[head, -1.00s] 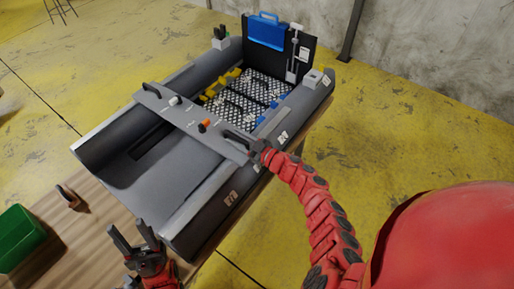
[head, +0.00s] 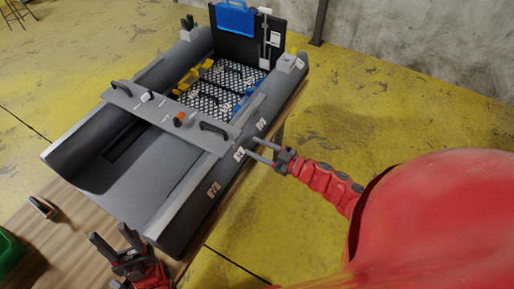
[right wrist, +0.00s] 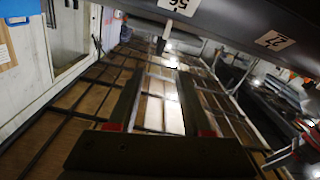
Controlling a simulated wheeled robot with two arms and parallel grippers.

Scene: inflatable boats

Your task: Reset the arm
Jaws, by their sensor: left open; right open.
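My right gripper (head: 249,147) is open and empty, its two fingers pointing left at the near right side of the grey inflatable boat (head: 212,200). I cannot tell whether the fingertips touch the tube. In the right wrist view its open fingers (right wrist: 157,85) have nothing between them, and the boat's dark tube with number labels crosses the top. My left gripper (head: 110,236) is open and empty at the bottom left, in front of the boat's near end. My right arm (head: 330,188) comes in from the right.
A board with black handles (head: 140,105) and an orange knob (head: 180,119) lies across the boat. The boat rests on a wooden table (head: 78,232). A dark clip-like item (head: 42,207) and a green box (head: 8,252) are at left. Yellow floor (head: 400,115) is open to the right.

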